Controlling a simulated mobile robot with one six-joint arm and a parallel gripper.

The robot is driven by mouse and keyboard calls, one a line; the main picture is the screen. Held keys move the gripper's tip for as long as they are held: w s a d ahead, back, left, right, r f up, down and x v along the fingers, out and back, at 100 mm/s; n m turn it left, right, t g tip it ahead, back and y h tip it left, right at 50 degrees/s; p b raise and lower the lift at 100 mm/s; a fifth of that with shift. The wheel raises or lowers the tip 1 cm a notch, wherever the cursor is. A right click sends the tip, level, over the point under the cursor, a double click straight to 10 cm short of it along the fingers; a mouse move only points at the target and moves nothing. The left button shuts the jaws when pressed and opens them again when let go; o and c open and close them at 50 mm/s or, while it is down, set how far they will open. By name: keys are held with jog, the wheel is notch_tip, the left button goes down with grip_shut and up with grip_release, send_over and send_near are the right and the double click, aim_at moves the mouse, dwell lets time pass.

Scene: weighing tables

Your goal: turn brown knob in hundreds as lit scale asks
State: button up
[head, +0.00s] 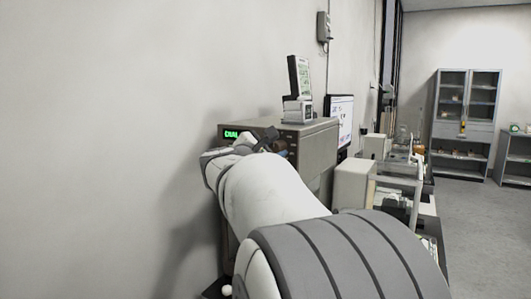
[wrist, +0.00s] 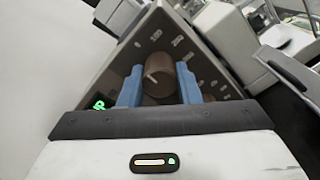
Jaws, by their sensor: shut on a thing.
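The brown knob (wrist: 157,82) sits on the front panel of a grey instrument (wrist: 112,72) in the wrist view. A pale pointer line shows on its face. My gripper (wrist: 160,72) is shut on the knob, one blue finger on each side. Small white numbers ring the knob, and some are hidden by the fingers; they look like hundreds but are hard to read. A green lit display (wrist: 98,102) is partly cut off by my gripper. In the head view the instrument (head: 312,142) stands by the wall with its green display (head: 232,134) lit; my arm hides the knob.
A small device with an upright screen (head: 300,78) stands on top of the instrument. A monitor (head: 342,120) and a pale box (head: 353,184) stand to its right. Benches with equipment run on behind. A wall is close on the left. A grey cabinet (head: 466,108) stands far back; the floor at right is clear.

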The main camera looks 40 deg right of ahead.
jog(key=m+b, duration=0.2)
jog(key=b, duration=0.1)
jog(key=m+b, duration=0.2)
jog(key=b, duration=0.1)
jog(key=shift+f, duration=0.35)
jog(key=m+b, duration=0.3)
jog(key=shift+r, duration=0.25)
jog(key=shift+r+b, duration=0.1)
jog(key=shift+b, duration=0.2)
jog(key=o, duration=1)
jog(key=shift+d, duration=0.15)
jog(key=v, duration=0.8)
